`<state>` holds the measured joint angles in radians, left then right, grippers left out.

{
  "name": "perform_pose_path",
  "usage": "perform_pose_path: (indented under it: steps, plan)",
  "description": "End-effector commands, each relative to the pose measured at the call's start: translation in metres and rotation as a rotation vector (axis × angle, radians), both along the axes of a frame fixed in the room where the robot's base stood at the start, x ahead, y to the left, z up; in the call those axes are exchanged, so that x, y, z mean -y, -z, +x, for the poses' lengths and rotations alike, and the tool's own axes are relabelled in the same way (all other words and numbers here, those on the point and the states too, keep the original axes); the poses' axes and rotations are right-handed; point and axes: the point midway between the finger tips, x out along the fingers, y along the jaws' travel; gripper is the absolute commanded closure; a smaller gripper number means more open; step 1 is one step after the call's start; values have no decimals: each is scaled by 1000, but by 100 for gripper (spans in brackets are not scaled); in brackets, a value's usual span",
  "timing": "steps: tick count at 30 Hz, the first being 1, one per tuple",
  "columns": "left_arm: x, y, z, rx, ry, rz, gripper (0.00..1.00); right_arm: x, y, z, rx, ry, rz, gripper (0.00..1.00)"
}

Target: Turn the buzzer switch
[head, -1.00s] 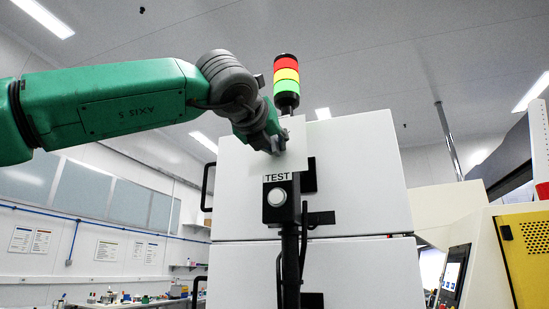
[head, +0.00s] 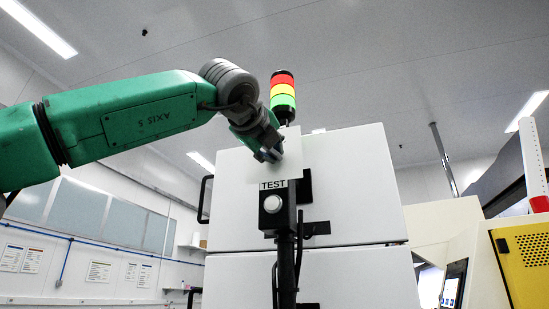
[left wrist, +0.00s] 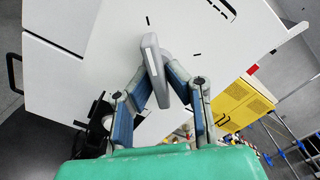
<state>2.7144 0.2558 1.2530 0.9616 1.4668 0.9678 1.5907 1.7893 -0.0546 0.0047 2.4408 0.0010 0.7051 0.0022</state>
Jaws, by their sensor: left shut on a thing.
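A black box labelled TEST (head: 274,185) with a round white button (head: 271,204) stands on a dark post in the head view. No turning switch can be told apart on it. My left gripper (head: 268,153) is above the box and seems shut on a thin pale plate (head: 288,150), which hangs just above the TEST label. In the left wrist view the jaws (left wrist: 158,85) close on a grey slab (left wrist: 152,55), seen nearly edge-on. Whether the plate touches the box cannot be told. My right gripper is not in view.
A large white cabinet (head: 355,190) stands behind the box. A red, yellow and green light tower (head: 283,92) rises behind the gripper. A yellow machine panel (head: 525,255) is at the right. Wall boards (head: 92,210) are at the left.

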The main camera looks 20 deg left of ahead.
Motion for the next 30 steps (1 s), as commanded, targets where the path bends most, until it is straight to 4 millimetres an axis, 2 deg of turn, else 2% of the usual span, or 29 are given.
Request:
perform_pose_path:
  steps: [1,12,14,15,25,30]
  plan:
    - [-3,-6,-2,12,-2,-8,100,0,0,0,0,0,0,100]
    - [-3,-6,-2,11,-3,-12,100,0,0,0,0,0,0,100]
    - [-3,-6,-2,10,-2,-12,76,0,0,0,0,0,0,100]
    - [-3,-5,-2,9,-3,-12,70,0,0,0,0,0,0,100]
    - [-1,-1,0,2,-1,-8,70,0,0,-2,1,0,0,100]
    - [-2,-2,-21,3,-1,-7,70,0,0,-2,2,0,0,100]
